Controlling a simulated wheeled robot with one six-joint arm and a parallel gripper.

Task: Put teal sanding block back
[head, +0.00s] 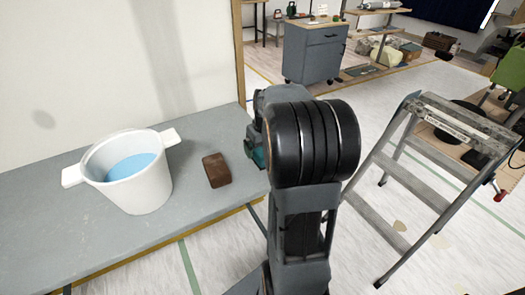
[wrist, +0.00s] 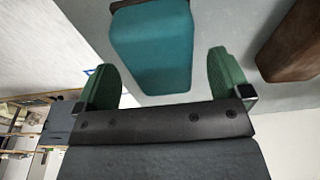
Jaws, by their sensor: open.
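The teal sanding block (wrist: 150,48) is in the wrist view, just ahead of and between the fingers of my gripper (wrist: 163,72). The gripper is open, with one green finger on each side of the block. The block looks free on the grey surface, and I cannot tell whether either finger touches it. In the head view my arm hides most of this spot; only a small teal patch (head: 259,157) shows at the arm's left edge.
A brown block (head: 216,170) lies just left of my arm on the grey bench (head: 110,250), and also shows in the wrist view (wrist: 296,45). A white bucket (head: 150,189) with blue liquid stands further left. A stepladder (head: 395,180) stands on the floor at right.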

